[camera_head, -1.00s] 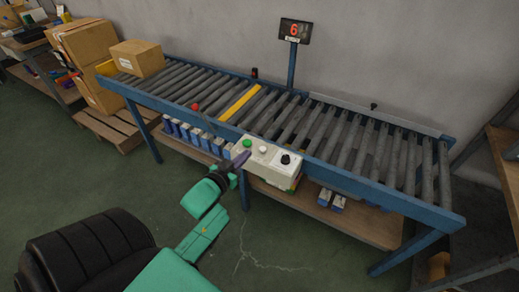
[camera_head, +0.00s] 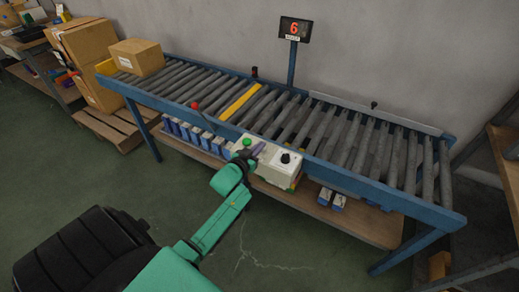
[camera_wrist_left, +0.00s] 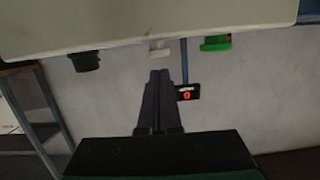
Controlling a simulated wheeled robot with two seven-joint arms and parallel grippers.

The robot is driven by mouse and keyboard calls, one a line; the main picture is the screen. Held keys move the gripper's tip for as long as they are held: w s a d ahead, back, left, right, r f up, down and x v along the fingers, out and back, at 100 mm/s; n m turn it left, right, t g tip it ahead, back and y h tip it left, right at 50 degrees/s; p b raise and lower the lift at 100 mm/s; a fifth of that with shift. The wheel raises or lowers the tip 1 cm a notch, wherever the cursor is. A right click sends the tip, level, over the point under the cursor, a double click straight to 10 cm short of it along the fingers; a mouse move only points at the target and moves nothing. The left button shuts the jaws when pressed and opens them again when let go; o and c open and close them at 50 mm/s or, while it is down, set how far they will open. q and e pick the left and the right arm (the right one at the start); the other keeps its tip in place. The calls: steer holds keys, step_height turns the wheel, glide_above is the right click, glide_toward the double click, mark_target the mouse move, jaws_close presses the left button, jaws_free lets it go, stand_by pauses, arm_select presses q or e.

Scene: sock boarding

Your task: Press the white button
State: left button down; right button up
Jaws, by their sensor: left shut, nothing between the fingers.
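A pale control box (camera_head: 276,172) is fixed to the front rail of the conveyor. It carries a green button (camera_head: 247,142) and a black knob (camera_head: 285,158). The white button between them is covered by my left gripper (camera_head: 259,149) in the head view. In the left wrist view, which is upside down, the white button (camera_wrist_left: 159,48) sticks out from the box. My left gripper's closed fingers (camera_wrist_left: 159,76) point at it, empty and nearly in line with it. My right gripper is out of view.
The roller conveyor (camera_head: 330,131) has a yellow strip (camera_head: 241,104) and a cardboard box (camera_head: 137,57) at its far left end. A red-topped lever (camera_head: 195,106) stands left of the control box. A display (camera_head: 295,29) stands behind. The floor in front is clear.

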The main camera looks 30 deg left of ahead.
arm_select(q)
steer(key=shift+f, duration=0.45)
